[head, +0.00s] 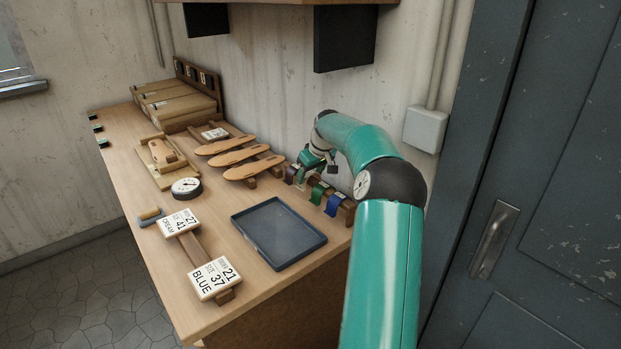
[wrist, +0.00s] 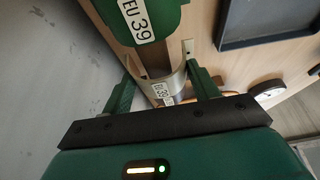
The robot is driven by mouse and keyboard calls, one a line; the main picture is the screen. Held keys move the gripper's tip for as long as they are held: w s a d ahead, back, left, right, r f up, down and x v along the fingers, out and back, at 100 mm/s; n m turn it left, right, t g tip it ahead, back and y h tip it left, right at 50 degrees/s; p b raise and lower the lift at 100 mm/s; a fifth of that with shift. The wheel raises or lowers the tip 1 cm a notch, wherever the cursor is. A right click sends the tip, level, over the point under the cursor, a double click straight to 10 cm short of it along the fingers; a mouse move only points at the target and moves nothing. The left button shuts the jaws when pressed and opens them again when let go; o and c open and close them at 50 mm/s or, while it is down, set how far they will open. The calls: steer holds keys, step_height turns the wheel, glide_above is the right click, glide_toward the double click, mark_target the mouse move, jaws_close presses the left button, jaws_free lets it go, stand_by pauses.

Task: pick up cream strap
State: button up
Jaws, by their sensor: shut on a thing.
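The cream strap (wrist: 178,83), with a white EU 39 label, lies between the two fingers of my gripper (wrist: 160,76) in the wrist view. My gripper is shut on it. The strap is at the wooden strap rail; I cannot tell whether it is clear of the rail. In the head view my gripper (head: 307,174) is at the far part of the rail, and I cannot make out the cream strap there. A green strap (wrist: 158,14), also labelled EU 39, hangs beside it in the wrist view and shows in the head view (head: 318,191).
A blue strap (head: 334,204) hangs at the rail's near end. An empty dark tray (head: 309,254) lies in front of the rail. Wooden soles (head: 240,157) lie on a rack to the left. Size cards (head: 213,278) and a round dial (head: 186,187) stand on the bench.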

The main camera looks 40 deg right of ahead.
steer(key=w+a+r, duration=0.7)
steer(key=a+r, duration=0.4)
steer(key=a, duration=0.1)
steer(key=shift+w+r, duration=0.2)
steer(key=shift+r, duration=0.05)
